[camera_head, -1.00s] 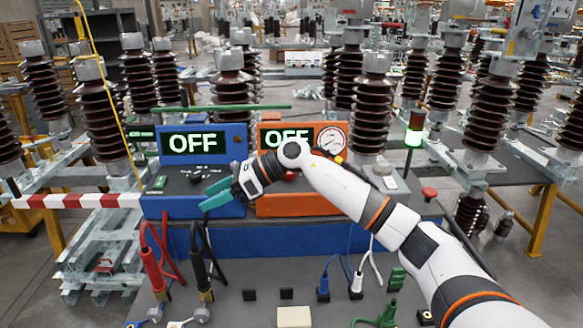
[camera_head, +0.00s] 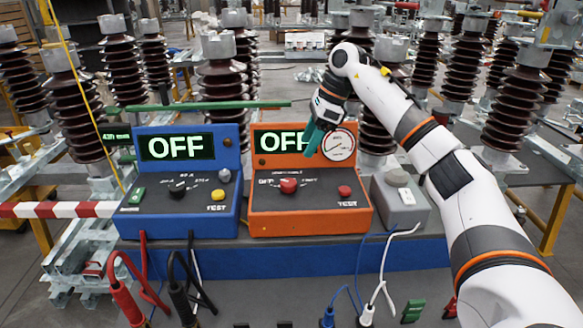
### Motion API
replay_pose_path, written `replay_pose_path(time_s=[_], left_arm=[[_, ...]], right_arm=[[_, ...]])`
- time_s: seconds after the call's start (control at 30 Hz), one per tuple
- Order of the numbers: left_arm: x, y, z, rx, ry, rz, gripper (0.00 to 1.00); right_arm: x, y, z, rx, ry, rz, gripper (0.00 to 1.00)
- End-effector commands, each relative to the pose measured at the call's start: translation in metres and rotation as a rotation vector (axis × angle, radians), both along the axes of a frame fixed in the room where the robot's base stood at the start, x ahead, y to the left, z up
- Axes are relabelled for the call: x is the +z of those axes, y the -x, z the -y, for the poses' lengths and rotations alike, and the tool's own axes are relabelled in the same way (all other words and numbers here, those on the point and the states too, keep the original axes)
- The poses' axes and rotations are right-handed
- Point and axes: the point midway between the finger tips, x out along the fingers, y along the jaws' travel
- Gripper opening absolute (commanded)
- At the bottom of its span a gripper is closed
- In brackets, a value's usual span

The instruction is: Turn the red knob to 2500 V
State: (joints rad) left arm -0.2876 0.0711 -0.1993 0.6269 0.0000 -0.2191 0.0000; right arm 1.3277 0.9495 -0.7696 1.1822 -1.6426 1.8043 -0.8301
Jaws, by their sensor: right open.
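The red knob (camera_head: 289,186) sits at the middle of the sloped panel of the orange tester (camera_head: 340,222), with a dial scale around it that is too small to read. The orange tester's display (camera_head: 283,142) reads OFF and is partly covered by my gripper. My right gripper (camera_head: 312,143), with teal fingers, is open and empty. It points down in front of the display and gauge, above the red knob and apart from it. My left gripper is not in view.
A second red button (camera_head: 344,191) marked TEST is right of the knob. A round gauge (camera_head: 338,145) stands behind. A blue tester (camera_head: 180,218), also reading OFF, is on the left, and a grey box (camera_head: 400,200) is on the right. Cables (camera_head: 180,298) lie in front.

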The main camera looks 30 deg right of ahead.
Motion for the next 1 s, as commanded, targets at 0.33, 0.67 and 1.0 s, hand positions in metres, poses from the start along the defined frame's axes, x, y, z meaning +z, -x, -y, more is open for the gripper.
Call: replay_pose_path(time_s=[0.33, 0.67, 1.0], left_arm=[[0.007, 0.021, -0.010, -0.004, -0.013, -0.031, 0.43], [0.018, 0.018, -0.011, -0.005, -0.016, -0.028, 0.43], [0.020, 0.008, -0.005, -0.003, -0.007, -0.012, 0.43]], right_arm=[[-0.044, -0.008, -0.016, 0.001, 0.002, -0.007, 0.59], [-0.097, -0.020, -0.035, 0.000, 0.001, -0.004, 0.59], [-0.110, -0.023, -0.039, -0.001, 0.001, -0.001, 0.59]])
